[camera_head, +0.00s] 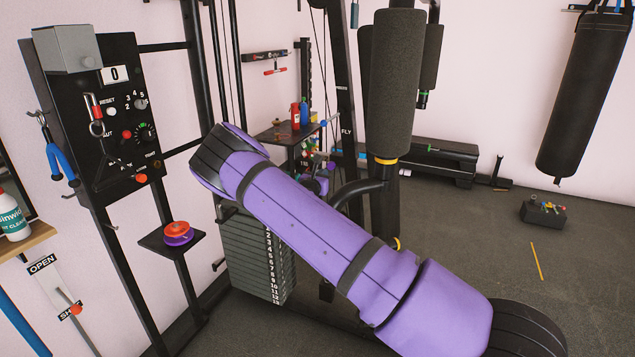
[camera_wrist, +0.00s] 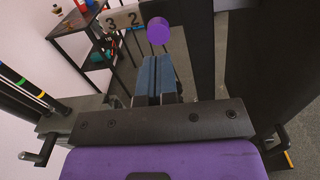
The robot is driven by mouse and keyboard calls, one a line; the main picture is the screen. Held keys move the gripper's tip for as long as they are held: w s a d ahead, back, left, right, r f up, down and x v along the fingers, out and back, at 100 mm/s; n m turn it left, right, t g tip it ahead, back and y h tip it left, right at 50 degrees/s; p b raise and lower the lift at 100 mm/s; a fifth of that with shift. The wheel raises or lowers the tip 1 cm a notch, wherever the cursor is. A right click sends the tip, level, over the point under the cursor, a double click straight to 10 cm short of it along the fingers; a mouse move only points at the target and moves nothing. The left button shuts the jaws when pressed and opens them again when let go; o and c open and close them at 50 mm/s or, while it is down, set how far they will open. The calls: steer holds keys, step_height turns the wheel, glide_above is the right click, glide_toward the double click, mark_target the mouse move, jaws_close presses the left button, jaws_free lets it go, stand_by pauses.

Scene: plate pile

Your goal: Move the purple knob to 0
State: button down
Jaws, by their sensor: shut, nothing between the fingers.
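The purple knob (camera_wrist: 158,31) shows as a round purple end in the wrist view, at top centre. It is by the right end of a pale scale strip (camera_wrist: 122,18) marked 3 and 2. I see no 0 on the visible part of that strip. My gripper (camera_wrist: 155,62) is shut and empty, its blue-grey fingers together just below the knob in the picture. A small gap shows between fingertips and knob, though depth is hard to judge.
A black control panel (camera_head: 112,120) with a display reading 0 stands at left. Below it, a small shelf (camera_head: 160,241) holds a red and purple disc (camera_head: 178,234). A numbered weight stack (camera_head: 250,255) stands behind my arm. A punching bag (camera_head: 588,95) hangs at right.

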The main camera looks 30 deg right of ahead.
mark_target(331, 167)
steer(key=shift+x, duration=2.55)
steer(key=shift+w, duration=0.1)
